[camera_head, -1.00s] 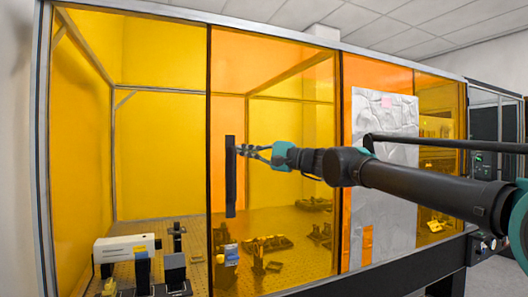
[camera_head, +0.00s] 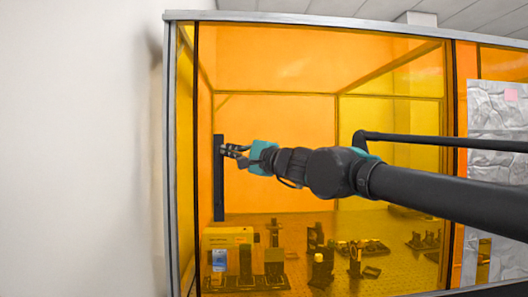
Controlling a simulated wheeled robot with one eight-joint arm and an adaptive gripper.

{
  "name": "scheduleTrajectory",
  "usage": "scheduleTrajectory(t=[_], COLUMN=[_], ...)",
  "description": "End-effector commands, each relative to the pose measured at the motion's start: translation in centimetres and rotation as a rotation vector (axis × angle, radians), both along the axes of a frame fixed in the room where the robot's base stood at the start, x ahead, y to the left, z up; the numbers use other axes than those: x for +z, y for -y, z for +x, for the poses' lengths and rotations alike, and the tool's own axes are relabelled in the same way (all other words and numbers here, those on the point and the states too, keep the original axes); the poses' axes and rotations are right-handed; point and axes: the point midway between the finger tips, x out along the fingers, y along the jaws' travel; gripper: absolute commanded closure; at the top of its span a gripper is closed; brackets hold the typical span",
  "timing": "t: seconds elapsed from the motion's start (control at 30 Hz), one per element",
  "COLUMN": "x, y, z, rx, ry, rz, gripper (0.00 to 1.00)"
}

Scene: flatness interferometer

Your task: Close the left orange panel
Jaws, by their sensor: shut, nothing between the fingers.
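The left orange panel (camera_head: 290,110) is a clear orange sheet on the front of the enclosure. Its dark left edge stands close to the left frame post (camera_head: 170,170), with only a narrow strip between them. A black vertical handle (camera_head: 218,195) is on the panel near that edge. My gripper (camera_head: 228,150), with teal parts, is shut and empty at the right side of the handle, around its upper part. I cannot tell whether the fingers touch the handle.
A white wall (camera_head: 80,150) stands close to the left of the enclosure. Behind the panel, several optical parts stand on a breadboard (camera_head: 395,265). A crumpled silver sheet (camera_head: 497,150) hangs at the right.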

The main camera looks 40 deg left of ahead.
Motion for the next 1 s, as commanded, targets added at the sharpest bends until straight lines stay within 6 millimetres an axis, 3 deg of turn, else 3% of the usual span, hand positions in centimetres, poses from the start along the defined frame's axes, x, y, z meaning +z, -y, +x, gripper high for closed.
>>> scheduleTrajectory(t=[0.1,0.4,1.0], x=[0.0,0.0,0.0], y=[-2.4,-5.8,-6.5], z=[-2.5,-5.8,-6.5], rx=[0.005,0.002,0.004], ry=[-0.001,-0.001,0.001], rz=[0.0,0.0,0.002], gripper=[1.0,1.0,1.0])
